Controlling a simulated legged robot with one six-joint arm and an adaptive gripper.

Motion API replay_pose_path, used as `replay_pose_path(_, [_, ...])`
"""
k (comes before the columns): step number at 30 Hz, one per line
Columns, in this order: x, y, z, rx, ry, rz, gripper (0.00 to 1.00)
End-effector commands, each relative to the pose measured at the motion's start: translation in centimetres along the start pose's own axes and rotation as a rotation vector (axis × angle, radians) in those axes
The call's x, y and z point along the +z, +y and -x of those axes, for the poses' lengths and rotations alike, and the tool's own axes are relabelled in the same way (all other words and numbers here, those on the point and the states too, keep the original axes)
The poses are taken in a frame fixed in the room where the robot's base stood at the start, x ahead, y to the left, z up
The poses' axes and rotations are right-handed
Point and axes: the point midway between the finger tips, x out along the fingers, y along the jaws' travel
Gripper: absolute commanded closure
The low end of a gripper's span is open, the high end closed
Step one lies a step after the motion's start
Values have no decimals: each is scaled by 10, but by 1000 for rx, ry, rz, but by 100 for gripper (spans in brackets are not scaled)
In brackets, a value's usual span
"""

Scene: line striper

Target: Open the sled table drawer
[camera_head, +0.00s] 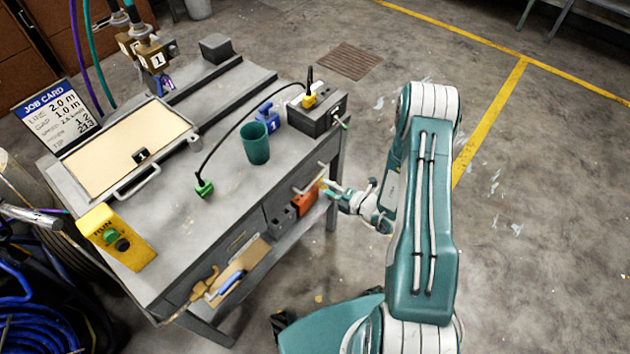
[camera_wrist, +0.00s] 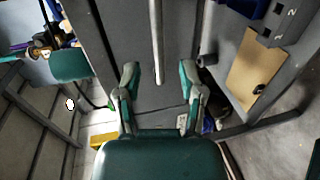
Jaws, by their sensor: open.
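The sled table (camera_head: 200,220) stands left of my arm in the head view, its near side facing me. A pale bar handle (camera_head: 308,182) stands off that side near the right end. In the wrist view the handle (camera_wrist: 157,40) runs upright in front of a dark grey drawer front (camera_wrist: 120,30), which looks shut. My gripper (camera_head: 325,186) is at the handle. In the wrist view my gripper (camera_wrist: 159,75) is open, with its fingers on either side of the handle's lower end. I see no finger touching the handle; the exact depth is unclear.
A shelf (camera_head: 260,246) under the tabletop holds an orange block (camera_head: 304,203), grey blocks and a clipboard. On top are a green cup (camera_head: 256,143), a yellow RUN box (camera_head: 115,238) and a grey box (camera_head: 318,112) with a cable. Floor right of my arm is clear.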

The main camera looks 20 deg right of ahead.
Motion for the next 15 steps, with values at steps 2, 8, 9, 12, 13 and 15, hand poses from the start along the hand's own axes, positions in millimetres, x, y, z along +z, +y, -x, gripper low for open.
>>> replay_pose_path(2, [-1,0,-16,0,5,3,49])
replay_pose_path(8, [-1,0,-46,0,4,2,49])
replay_pose_path(9, [-1,0,-49,0,3,2,49])
replay_pose_path(12, [-1,0,-55,0,2,2,49])
replay_pose_path(13, [-1,0,-56,0,1,2,49])
replay_pose_path(15, [0,0,-57,0,1,2,49])
